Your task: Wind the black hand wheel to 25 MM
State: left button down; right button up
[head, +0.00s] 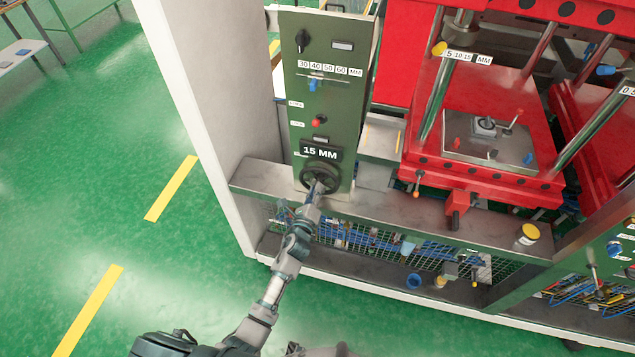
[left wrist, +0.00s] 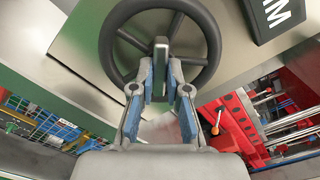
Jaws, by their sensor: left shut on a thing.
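The black hand wheel (head: 304,178) sits low on the green control panel (head: 335,100), just under a black display (head: 321,153) that reads 15 MM. My left gripper (head: 318,187) is at the wheel, coming from below. In the left wrist view the wheel (left wrist: 108,40) fills the top, with its rim and spokes showing. The left gripper's blue-padded fingers (left wrist: 161,80) are shut on a part of the wheel near its lower middle; the exact grip spot is partly hidden by the fingers. The display's edge also shows in the left wrist view (left wrist: 275,18). My right gripper is not in view.
A grey ledge (head: 400,213) runs below the panel, with a yellow-lidded jar (head: 527,235) at its right. A red press (head: 480,100) stands to the right. The panel also carries a black knob (head: 302,40) and a red button (head: 316,123). Green floor (head: 90,190) is open at left.

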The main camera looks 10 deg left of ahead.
pick_arm(q)
jog(key=shift+f+m, duration=0.2)
jog(key=shift+m, duration=1.2)
jog(key=c, duration=1.5)
grip_release()
jog(key=shift+m, duration=0.3)
jog(key=o, duration=0.4)
jog(key=shift+w, duration=0.1)
jog(key=shift+r, duration=0.1)
